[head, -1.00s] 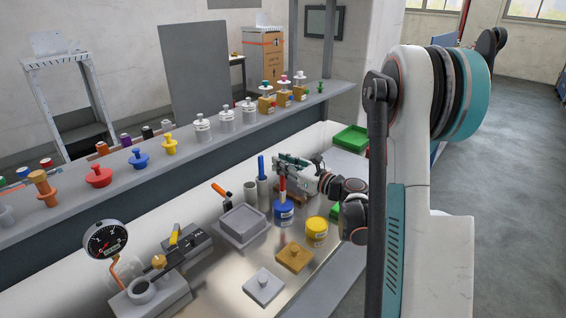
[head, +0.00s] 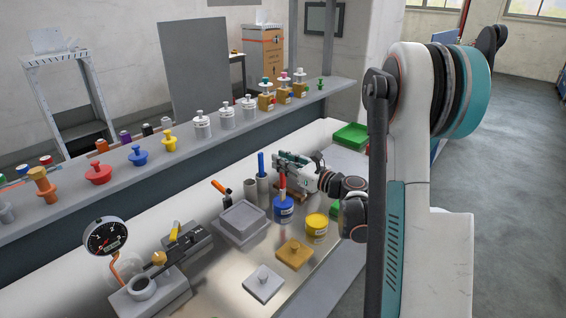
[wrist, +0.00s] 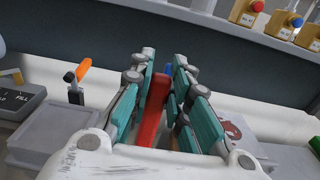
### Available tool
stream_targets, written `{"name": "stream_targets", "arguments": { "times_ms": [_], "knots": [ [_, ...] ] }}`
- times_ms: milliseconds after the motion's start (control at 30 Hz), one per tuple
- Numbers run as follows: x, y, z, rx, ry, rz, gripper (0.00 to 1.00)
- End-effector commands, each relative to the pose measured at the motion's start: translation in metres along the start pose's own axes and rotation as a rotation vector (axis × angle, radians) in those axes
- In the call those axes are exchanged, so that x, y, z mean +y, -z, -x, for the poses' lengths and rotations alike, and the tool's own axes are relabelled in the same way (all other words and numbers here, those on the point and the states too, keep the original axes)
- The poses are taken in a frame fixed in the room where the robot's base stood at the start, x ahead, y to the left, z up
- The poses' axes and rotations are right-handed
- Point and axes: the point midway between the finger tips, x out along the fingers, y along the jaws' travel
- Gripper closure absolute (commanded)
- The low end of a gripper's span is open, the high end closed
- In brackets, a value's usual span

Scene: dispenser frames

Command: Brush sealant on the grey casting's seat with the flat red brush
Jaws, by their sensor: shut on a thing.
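My gripper (head: 280,162) is shut on the red brush (head: 283,184), held upright over the blue pot (head: 284,209). The brush's lower end meets the pot's mouth, so its bristles are hidden. In the wrist view the red handle (wrist: 152,112) stands between the green-padded fingers of my gripper (wrist: 162,68). The grey casting (head: 263,287), a flat square block with a round raised part on top, lies on the bench at the front. It is apart from my gripper. I cannot make out any sealant on it.
A tan casting (head: 295,254) and a yellow pot (head: 317,227) stand near the grey casting. A grey tray (head: 241,222) is left of the blue pot. Behind are grey cups (head: 250,190), one with a blue-handled tool (head: 261,163). A dial gauge (head: 105,236) stands front left.

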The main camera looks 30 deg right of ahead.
Motion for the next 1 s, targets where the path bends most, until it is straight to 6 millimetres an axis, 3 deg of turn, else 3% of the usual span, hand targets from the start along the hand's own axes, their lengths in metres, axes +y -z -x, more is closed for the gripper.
{"name": "stream_targets", "arguments": {
  "times_ms": [1000],
  "knots": [
    [0.0, 0.0068, 0.0, 0.0, 0.0, 0.0, 1.0]
  ]
}}
